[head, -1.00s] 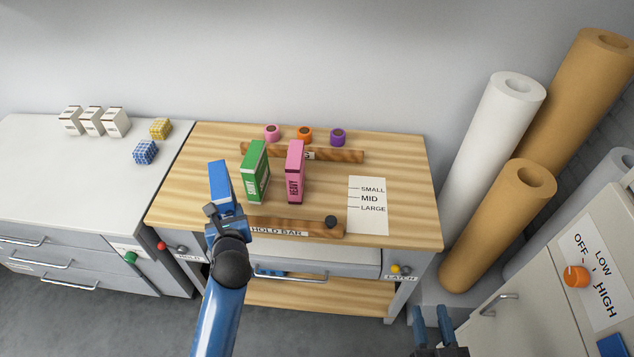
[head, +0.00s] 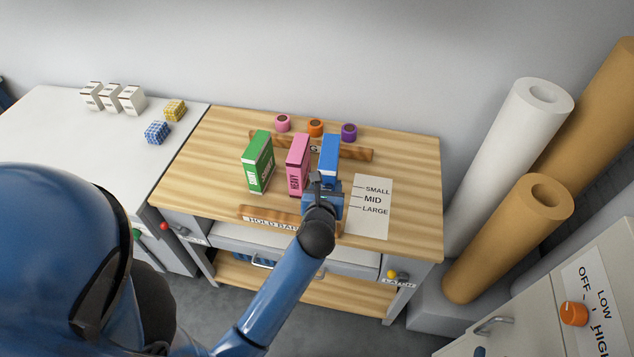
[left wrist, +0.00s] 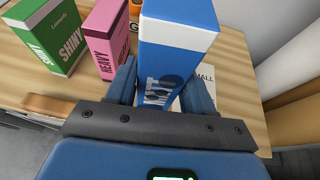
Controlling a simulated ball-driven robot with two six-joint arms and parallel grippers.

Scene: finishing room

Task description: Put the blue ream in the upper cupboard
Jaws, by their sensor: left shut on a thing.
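The blue ream (head: 329,156), with a white band at its top, is upright in my left gripper (head: 324,190), to the right of the pink ream (head: 298,163). The left wrist view shows the blue ream (left wrist: 176,60) between the two fingers of my left gripper (left wrist: 165,95). Its front lettering is partly hidden. I cannot tell whether its base touches the table. The green ream (head: 258,162) stands left of the pink one. Only a small blue tip, perhaps of my right gripper, shows at the head view's bottom edge. No upper cupboard is in view.
The wooden bench (head: 215,150) carries a hold bar at its front, a rear bar, tape rolls (head: 316,127) and a size chart (head: 371,200). Large paper rolls (head: 510,240) stand at the right. A cabinet with an orange knob (head: 573,313) is at the lower right.

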